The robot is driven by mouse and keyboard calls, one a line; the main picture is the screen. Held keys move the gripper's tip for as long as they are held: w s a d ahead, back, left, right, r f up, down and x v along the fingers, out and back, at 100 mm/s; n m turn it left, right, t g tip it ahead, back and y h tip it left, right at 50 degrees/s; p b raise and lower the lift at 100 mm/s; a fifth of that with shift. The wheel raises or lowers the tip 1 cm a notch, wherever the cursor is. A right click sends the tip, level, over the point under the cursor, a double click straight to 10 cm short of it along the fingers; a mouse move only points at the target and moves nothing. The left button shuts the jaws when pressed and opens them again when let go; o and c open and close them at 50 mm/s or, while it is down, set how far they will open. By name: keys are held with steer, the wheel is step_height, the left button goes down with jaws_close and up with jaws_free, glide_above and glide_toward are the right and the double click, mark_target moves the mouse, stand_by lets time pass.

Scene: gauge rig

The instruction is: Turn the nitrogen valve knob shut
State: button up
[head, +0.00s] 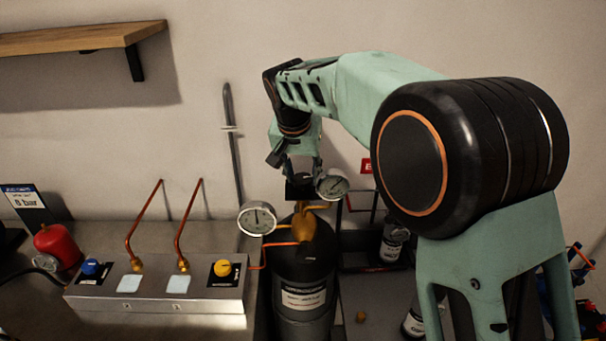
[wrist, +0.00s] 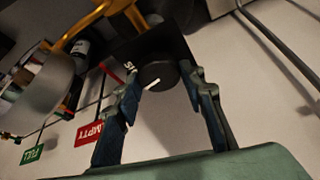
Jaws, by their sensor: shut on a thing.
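The valve knob (wrist: 158,72) is a round black knob with a white pointer line, on a black plate (wrist: 178,40) with partly hidden white lettering. In the wrist view my gripper (wrist: 160,78) has one finger on each side of the knob and is shut on it. The white line slants down to the left in that view. In the head view my gripper (head: 297,172) reaches down over the black plate (head: 298,189) above the dark gas cylinder (head: 302,265) with brass fittings (head: 302,225). The knob is hard to make out there.
Two round gauges (head: 257,218) (head: 332,183) flank the fittings. A metal panel (head: 160,290) at left carries a blue knob (head: 91,267), a yellow knob (head: 222,268) and copper pipes. Dark bottles (head: 393,240) stand right. A shelf (head: 85,38) hangs upper left.

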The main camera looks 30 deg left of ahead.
steer(key=shift+a+m+h, duration=0.1)
steer(key=shift+m+h, duration=0.4)
steer(key=shift+m, duration=0.6)
steer(key=o, duration=1.2)
steer(key=shift+c, duration=0.2)
steer(key=v, duration=1.2)
steer(key=shift+s, duration=0.1)
